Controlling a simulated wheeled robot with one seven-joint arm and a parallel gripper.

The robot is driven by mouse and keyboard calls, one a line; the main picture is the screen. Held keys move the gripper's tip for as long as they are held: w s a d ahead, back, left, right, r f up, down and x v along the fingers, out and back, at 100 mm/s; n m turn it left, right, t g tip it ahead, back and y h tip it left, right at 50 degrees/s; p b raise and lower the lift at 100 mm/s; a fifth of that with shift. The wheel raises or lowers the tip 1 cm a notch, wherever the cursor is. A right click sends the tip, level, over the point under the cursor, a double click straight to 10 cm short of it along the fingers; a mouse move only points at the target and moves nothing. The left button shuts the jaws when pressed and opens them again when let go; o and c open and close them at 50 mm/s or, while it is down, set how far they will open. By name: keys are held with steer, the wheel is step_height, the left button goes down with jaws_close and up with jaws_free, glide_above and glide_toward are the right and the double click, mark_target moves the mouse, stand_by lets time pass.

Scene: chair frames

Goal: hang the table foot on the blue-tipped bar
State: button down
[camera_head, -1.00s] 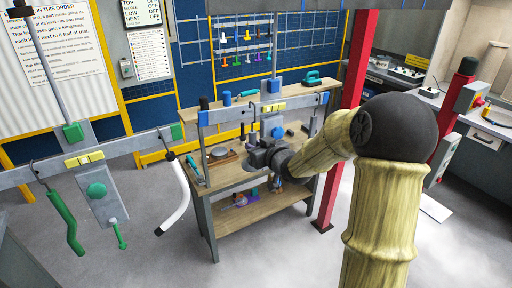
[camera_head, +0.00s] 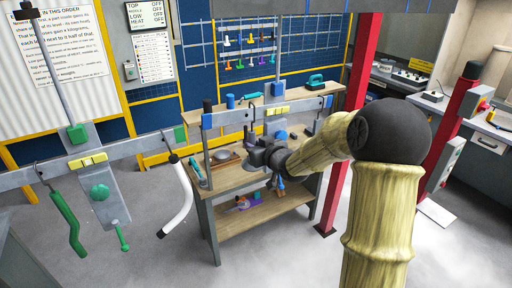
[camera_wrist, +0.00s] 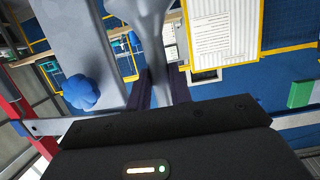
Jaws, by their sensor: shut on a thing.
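The blue-tipped bar (camera_head: 240,116) hangs from a rod, with a blue block at each end and a yellow block near its middle. A grey plate with a blue knob (camera_head: 280,135) hangs below it. My gripper (camera_head: 262,156) is in front of the bar, just below its middle. In the wrist view, my gripper's dark fingers (camera_wrist: 162,92) are shut on a grey part, apparently the table foot (camera_wrist: 150,28). Only part of it shows, and its far end is cut off. The blue knob (camera_wrist: 82,92) is left of the fingers there. I cannot tell whether the held part touches the bar.
A green-tipped bar (camera_head: 40,170) hangs at left, with a green hooked piece (camera_head: 68,222) and a white curved tube (camera_head: 180,200) near it. A wooden bench (camera_head: 225,178) stands behind my gripper. A red post (camera_head: 350,110) rises to the right. The floor in front is open.

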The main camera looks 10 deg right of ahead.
steer(key=shift+w+a, duration=0.25)
steer(key=shift+w, duration=0.45)
steer(key=shift+w+a, duration=0.25)
steer(key=shift+w, duration=0.45)
stand_by(0.8)
steer(key=shift+f+b, duration=1.15)
steer(key=shift+b, duration=0.1)
stand_by(0.5)
steer(key=c, duration=1.2)
jaws_free()
steer(key=shift+s, duration=0.15)
steer(key=p+v, duration=0.1)
steer(key=v, duration=0.7)
steer(key=shift+p, duration=0.3)
